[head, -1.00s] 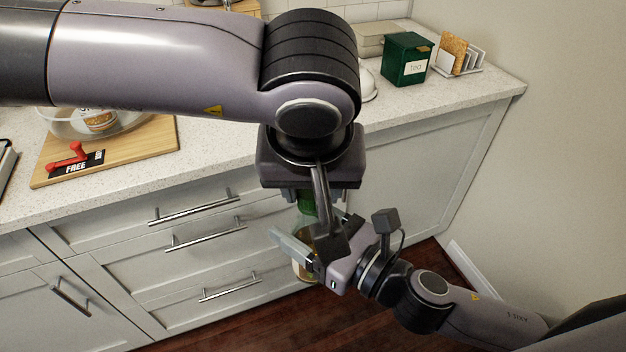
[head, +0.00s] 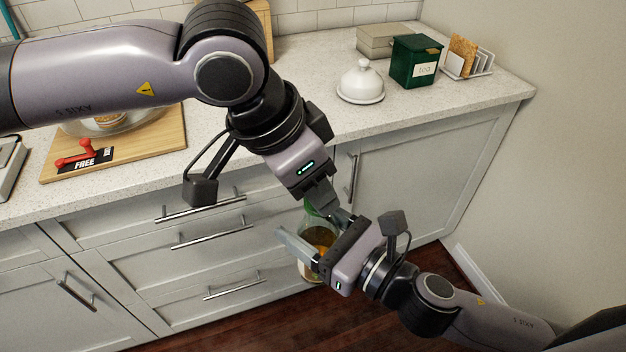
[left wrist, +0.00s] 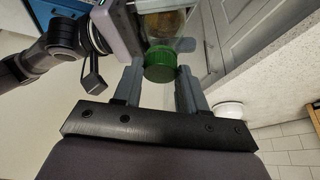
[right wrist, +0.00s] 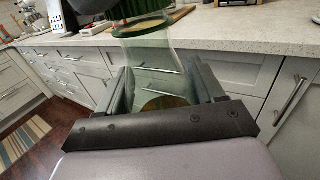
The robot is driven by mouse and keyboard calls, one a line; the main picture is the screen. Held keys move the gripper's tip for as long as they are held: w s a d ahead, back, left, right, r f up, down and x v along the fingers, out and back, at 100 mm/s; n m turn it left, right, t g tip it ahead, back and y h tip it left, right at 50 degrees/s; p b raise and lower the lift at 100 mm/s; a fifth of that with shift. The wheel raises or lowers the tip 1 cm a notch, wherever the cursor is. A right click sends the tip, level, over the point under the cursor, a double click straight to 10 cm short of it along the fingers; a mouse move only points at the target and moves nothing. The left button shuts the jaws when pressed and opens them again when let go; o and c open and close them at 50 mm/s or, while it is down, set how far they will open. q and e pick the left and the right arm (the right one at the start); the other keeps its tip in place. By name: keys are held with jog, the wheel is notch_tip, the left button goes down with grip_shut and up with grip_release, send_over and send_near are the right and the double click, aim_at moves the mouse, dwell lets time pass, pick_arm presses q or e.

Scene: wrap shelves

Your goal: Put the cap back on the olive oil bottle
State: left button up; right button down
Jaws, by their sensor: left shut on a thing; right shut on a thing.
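The clear olive oil bottle (head: 319,238), with amber oil low inside, is held in front of the drawers by my right gripper (head: 314,232). In the right wrist view the bottle (right wrist: 155,60) stands between the two fingers. My left gripper (head: 322,204) is shut on the green cap (head: 310,208) at the top of the bottle. In the left wrist view the ribbed cap (left wrist: 160,64) sits between the fingertips, in line with the bottle (left wrist: 163,25).
The counter (head: 300,120) behind holds a white domed dish (head: 361,82), a green tea tin (head: 416,61), a toast rack (head: 468,60) and a wooden board (head: 160,150). Drawer handles (head: 212,234) stick out behind the grippers. The wall bounds the right side.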

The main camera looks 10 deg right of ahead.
pick_arm(q)
jog(key=o, duration=1)
jog(key=shift+r, duration=0.1)
jog(key=shift+r, duration=2.2)
jog(key=shift+n, duration=0.3)
jog(key=shift+c, duration=0.2)
